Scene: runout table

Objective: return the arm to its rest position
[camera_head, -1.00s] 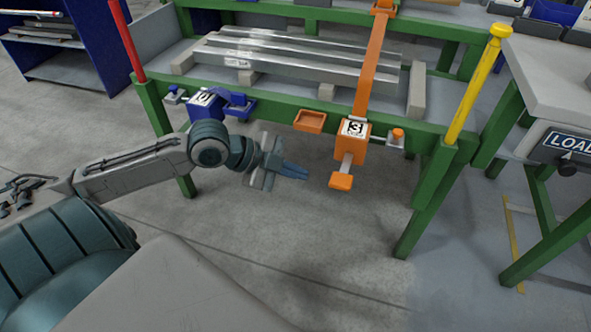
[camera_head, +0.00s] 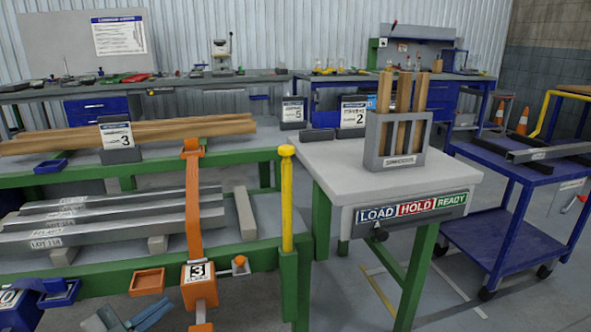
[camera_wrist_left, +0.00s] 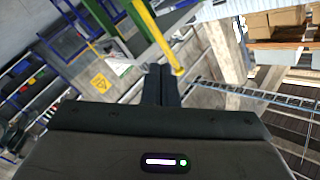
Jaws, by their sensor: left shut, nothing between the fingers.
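My left gripper (camera_head: 145,318) shows at the bottom left edge of the head view, with its blue fingers pointing right. It is in front of the green runout table, left of the orange unit marked 3 (camera_head: 199,284). In the left wrist view its dark fingers (camera_wrist_left: 161,85) are together with nothing between them. Most of my left arm is below the head view. My right gripper is not in view.
The green runout table (camera_head: 265,254) carries grey metal bars (camera_head: 110,220). A yellow post (camera_head: 287,200) stands at its right end. A grey-topped stand (camera_head: 340,172) holds a rack of wooden pieces (camera_head: 398,160). A blue cart (camera_head: 510,180) is at the right.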

